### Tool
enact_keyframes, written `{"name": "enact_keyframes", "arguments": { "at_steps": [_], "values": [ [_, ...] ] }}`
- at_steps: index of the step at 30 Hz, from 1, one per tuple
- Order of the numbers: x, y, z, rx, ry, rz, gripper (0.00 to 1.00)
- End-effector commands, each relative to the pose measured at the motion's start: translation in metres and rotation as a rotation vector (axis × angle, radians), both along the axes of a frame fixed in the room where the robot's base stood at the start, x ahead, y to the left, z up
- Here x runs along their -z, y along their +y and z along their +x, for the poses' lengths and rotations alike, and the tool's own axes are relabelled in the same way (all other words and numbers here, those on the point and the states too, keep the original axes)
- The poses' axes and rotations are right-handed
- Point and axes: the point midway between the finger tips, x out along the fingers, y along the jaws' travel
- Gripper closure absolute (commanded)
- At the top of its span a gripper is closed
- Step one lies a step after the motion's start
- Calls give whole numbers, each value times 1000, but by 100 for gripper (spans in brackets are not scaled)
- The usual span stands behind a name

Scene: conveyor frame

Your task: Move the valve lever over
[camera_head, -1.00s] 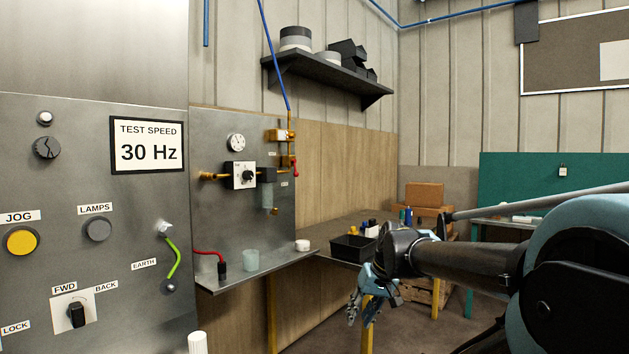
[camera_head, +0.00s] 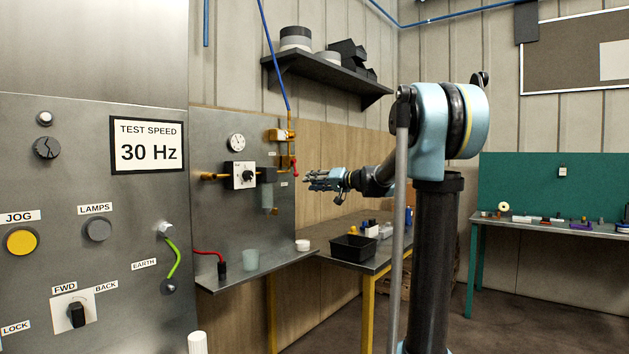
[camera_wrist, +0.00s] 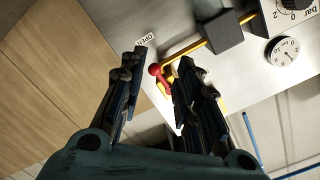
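The valve lever (camera_head: 296,168) is small and red, on brass pipework at the right edge of the grey panel. In the wrist view the red lever (camera_wrist: 155,71) shows between my two fingers, nearer the right one. My gripper (camera_head: 309,180) is raised just right of the lever, pointing left at the panel. In the wrist view my gripper (camera_wrist: 162,57) is open, its fingers spread apart with nothing gripped. I cannot tell whether a finger touches the lever. An OPEN label (camera_wrist: 147,40) is beside the left fingertip.
A regulator with a black knob (camera_head: 247,175) and a gauge (camera_head: 236,142) sit left of the valve. A black bin (camera_head: 354,247) stands on the bench. A wall shelf (camera_head: 340,80) is above.

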Motion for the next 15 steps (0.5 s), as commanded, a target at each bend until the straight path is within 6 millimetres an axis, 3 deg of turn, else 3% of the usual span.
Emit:
{"name": "enact_keyframes", "arguments": {
  "at_steps": [4, 15],
  "values": [
    [-14, -2, 25, 19, -28, 51, 70],
    [-18, 15, 45, 24, -37, 66, 70]
  ]
}}
